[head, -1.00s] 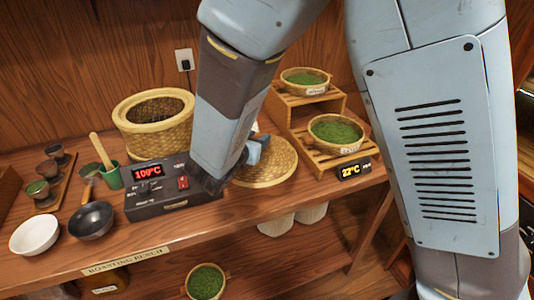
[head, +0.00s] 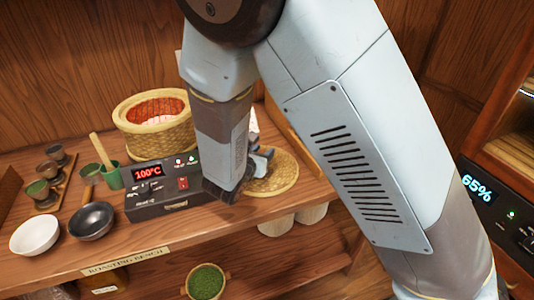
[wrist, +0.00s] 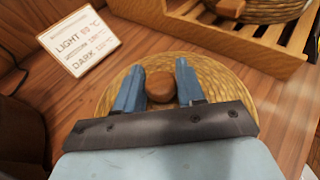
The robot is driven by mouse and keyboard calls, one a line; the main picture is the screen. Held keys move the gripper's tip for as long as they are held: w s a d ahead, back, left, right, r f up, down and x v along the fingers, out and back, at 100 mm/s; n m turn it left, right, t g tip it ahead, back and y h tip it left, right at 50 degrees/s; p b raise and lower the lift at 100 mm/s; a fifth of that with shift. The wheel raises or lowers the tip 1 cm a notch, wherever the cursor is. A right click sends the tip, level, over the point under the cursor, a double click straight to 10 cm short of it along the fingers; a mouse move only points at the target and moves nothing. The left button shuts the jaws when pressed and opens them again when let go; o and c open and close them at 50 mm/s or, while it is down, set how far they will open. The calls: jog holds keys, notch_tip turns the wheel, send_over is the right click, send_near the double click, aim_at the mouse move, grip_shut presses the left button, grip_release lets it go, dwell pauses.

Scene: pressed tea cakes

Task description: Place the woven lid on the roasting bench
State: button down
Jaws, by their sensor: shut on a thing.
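The woven lid (head: 282,172) is a round, tan woven disc over the roasting bench (head: 130,232), to the right of the black control box. In the wrist view the lid (wrist: 222,88) has a round brown knob (wrist: 160,87) at its middle. My gripper (wrist: 158,76) has its two blue fingers on either side of this knob, shut on it. In the head view my gripper (head: 262,160) is over the lid's left part, and my arm hides some of the lid. The lid looks flat, at or very near the bench top; its underside is hidden.
A woven basket (head: 165,137) with a glowing orange inside stands behind the control box (head: 155,203). A white bowl (head: 35,235), a dark pan (head: 91,220) and a green cup (head: 111,176) are at left. A sign (wrist: 78,44) and a wooden rack (wrist: 230,33) are near the lid.

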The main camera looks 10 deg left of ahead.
jog(key=c, duration=0.7)
grip_release()
jog(key=v, duration=1.2)
